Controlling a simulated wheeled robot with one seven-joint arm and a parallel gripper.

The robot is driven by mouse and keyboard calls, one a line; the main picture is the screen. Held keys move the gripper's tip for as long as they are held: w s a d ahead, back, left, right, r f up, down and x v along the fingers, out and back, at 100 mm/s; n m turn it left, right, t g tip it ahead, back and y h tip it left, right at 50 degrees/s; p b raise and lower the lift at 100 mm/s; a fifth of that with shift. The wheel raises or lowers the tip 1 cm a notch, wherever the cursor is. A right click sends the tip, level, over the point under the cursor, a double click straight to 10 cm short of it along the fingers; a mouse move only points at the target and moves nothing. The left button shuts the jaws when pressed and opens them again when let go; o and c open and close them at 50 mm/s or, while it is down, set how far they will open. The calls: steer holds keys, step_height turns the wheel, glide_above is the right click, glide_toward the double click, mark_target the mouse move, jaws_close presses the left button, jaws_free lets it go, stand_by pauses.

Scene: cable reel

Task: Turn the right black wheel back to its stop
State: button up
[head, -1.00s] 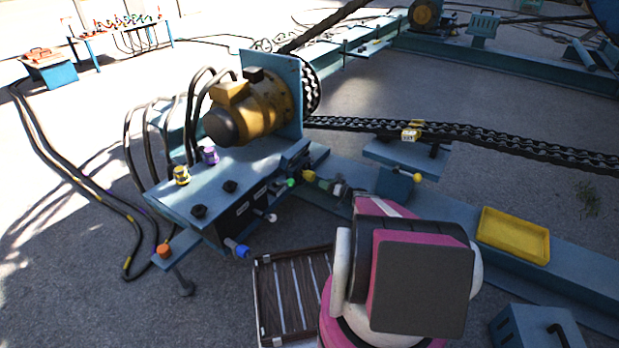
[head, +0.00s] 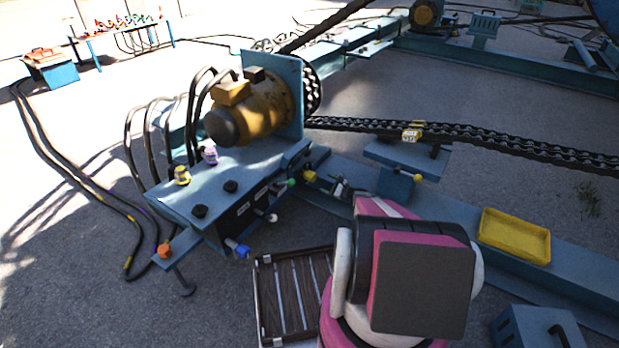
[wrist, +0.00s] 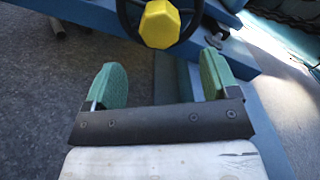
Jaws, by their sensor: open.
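In the wrist view, a black spoked wheel (wrist: 190,38) with a yellow many-sided hub (wrist: 160,24) stands at the top edge, partly cut off. My gripper (wrist: 160,78) is open and empty, its two green pads apart, with the wheel ahead of them and a visible gap between. A yellow knob (head: 310,176) is at the console's right end. I cannot tell which of these matches the wheel in the wrist view.
The blue console (head: 185,195) carries a yellow motor (head: 255,108) and black hoses. A chain (head: 480,138) runs right from it. A yellow tray (head: 514,236) lies on the blue beam. A slatted crate (head: 290,290) stands on the floor beside my arm.

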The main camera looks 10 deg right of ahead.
mark_target(314, 178)
steer(key=w+a+m, duration=0.1)
steer(key=w+a, duration=0.3)
steer(key=w+a+m, duration=0.1)
steer(key=w+a, duration=0.2)
steer(key=shift+w+a, duration=0.35)
steer(key=shift+c, duration=0.4)
steer(key=c, duration=1.2)
steer(key=shift+o, duration=0.2)
